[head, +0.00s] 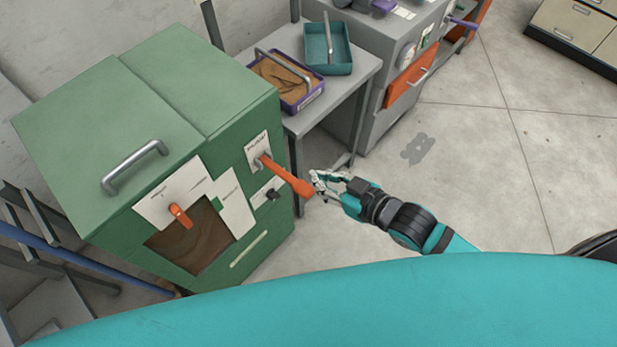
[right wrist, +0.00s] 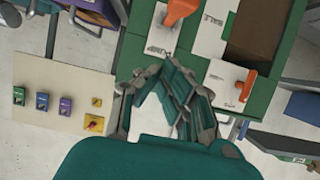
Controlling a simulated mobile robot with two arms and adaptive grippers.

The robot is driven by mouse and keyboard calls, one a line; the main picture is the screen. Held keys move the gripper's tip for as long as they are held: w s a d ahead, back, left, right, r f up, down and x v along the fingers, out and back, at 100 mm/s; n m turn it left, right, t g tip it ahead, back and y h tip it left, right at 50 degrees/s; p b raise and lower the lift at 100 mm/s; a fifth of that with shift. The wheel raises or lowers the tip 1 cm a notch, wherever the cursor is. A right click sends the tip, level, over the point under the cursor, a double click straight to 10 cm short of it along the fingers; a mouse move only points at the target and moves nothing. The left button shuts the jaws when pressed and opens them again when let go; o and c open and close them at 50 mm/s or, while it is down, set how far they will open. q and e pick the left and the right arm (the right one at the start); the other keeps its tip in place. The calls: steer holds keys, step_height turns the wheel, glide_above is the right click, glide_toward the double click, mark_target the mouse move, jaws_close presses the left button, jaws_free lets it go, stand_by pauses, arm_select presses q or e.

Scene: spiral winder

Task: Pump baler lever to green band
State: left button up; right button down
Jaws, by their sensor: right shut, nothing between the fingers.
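The green baler (head: 75,110) stands at the left in the head view. Its orange pump lever (head: 288,177) sticks out from a white plate on the right part of the front, sloping down to the right. An orange lever (right wrist: 180,10) shows at the top of the right wrist view. A white plate (head: 233,200) with a small green patch sits left of the pump lever; I cannot read its reading. My right gripper (head: 318,182) is shut and empty, just right of the lever's tip; I cannot tell if they touch. Its fingers (right wrist: 172,98) show mid-picture in the wrist view. My left gripper is out of view.
A second orange handle (head: 180,215) sits on the baler front above a dark window. Behind, a grey table (head: 345,92) holds a purple-rimmed tray (head: 310,100) and a teal tray (head: 340,68). The floor (head: 480,150) at the right is clear.

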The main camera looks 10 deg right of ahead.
glide_above(309, 188)
steer(key=shift+w+a+f+p, duration=0.15)
steer(key=shift+w+f+p, duration=0.05)
steer(key=shift+f, duration=0.4)
steer(key=shift+w+a+f+p, duration=0.15)
steer(key=shift+w+f+p, duration=0.05)
steer(key=shift+f, duration=0.35)
steer(key=shift+s+d+f, duration=0.1)
steer(key=shift+f, duration=0.5)
steer(key=shift+s+d+f, duration=0.1)
steer(key=shift+f, duration=0.5)
steer(key=shift+s+f, duration=0.15)
steer(key=shift+f, duration=0.45)
steer(key=shift+f, duration=0.1)
